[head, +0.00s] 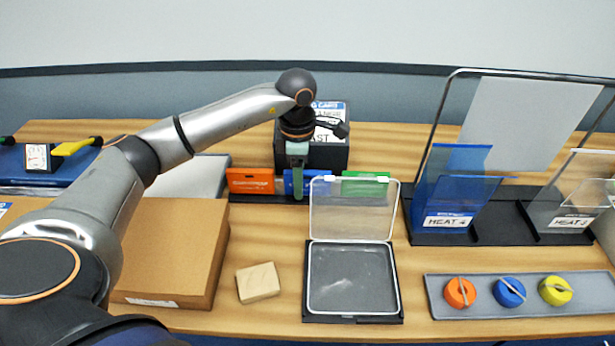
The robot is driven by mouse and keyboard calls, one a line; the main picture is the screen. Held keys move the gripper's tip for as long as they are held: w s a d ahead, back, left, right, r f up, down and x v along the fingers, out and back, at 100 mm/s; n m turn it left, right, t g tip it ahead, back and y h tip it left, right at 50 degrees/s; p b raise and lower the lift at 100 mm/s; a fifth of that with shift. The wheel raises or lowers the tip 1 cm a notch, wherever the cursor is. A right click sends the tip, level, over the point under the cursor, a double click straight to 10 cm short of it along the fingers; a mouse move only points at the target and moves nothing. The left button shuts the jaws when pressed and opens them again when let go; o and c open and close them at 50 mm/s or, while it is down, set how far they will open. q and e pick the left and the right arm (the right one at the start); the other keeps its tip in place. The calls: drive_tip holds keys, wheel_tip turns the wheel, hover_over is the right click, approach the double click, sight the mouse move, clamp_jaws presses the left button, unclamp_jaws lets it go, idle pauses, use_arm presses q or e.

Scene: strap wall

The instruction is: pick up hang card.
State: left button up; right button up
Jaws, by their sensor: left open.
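Three cards stand in a low black rack at the back of the table: an orange card (250,181), a blue card (313,183) and a green card (365,184). I cannot read which one is the hang card. My left gripper (297,176) points down in front of the blue card and hides part of it. The gripper is open, and I cannot tell if it touches the card. My right gripper is not in view.
A black box (333,155) with white labels stands behind the cards. An open clear-lidded case (394,285), a wooden block (258,283) and a cardboard box (190,245) lie in front. A grey tray (590,291) with knobs and a clear-panel stand (440,238) are right.

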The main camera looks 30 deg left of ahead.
use_arm(q)
drive_tip(key=shift+f, duration=0.35)
drive_tip(key=shift+c, duration=0.3)
clamp_jaws()
